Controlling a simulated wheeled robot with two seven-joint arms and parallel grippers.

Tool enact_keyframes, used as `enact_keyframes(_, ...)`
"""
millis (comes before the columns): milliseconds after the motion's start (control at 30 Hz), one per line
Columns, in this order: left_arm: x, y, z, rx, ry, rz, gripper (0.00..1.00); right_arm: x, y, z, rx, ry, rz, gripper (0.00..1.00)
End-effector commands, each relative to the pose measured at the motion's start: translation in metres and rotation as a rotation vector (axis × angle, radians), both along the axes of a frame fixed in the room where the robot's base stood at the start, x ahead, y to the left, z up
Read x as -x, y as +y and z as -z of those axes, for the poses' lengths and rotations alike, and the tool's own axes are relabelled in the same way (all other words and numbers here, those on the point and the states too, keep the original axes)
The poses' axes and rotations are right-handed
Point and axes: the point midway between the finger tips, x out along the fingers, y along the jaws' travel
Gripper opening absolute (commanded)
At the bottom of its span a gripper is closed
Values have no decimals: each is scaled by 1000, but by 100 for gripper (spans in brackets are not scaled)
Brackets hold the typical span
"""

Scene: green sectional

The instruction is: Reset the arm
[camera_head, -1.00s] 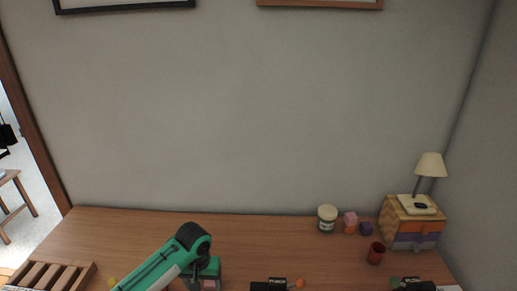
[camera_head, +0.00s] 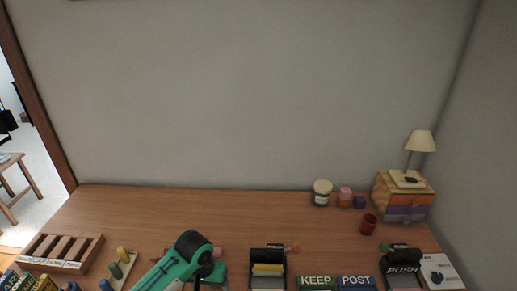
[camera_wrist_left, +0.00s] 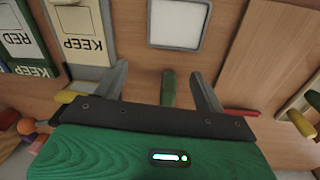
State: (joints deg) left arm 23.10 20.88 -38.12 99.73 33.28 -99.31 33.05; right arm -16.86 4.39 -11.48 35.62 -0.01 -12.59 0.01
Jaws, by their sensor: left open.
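My left arm (camera_head: 178,264) is green with a black joint and comes in from the bottom of the head view, over the front of the wooden table (camera_head: 140,207). In the left wrist view, my left gripper (camera_wrist_left: 160,78) has its two grey fingers spread apart. A green peg-like piece (camera_wrist_left: 169,88) shows in the gap between the fingers; I cannot tell how far below them it lies. Nothing is seen clamped. My right gripper is not in view.
A wooden rack (camera_head: 62,252), a peg board (camera_head: 119,268), a black-framed device (camera_head: 268,268), KEEP (camera_head: 316,282) and POST (camera_head: 356,282) blocks and a PUSH device (camera_head: 402,268) line the front. The back middle is clear.

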Motion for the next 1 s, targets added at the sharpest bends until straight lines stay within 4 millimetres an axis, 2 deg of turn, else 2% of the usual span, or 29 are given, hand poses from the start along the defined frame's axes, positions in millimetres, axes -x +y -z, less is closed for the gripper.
enact_keyframes(200, 43, -13, 10, 64, -44, 51, 71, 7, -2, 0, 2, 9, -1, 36)
enact_keyframes(433, 102, -10, 11, 114, -125, 78, 71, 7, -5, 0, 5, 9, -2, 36)
enact_keyframes(567, 134, 4, 7, 111, -173, 72, 71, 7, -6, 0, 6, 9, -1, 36)
enact_keyframes(700, 168, 26, 0, 82, -213, 57, 71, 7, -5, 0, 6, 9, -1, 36)
enact_keyframes(1000, 215, 65, -15, 0, -255, 31, 71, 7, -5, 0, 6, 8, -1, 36)
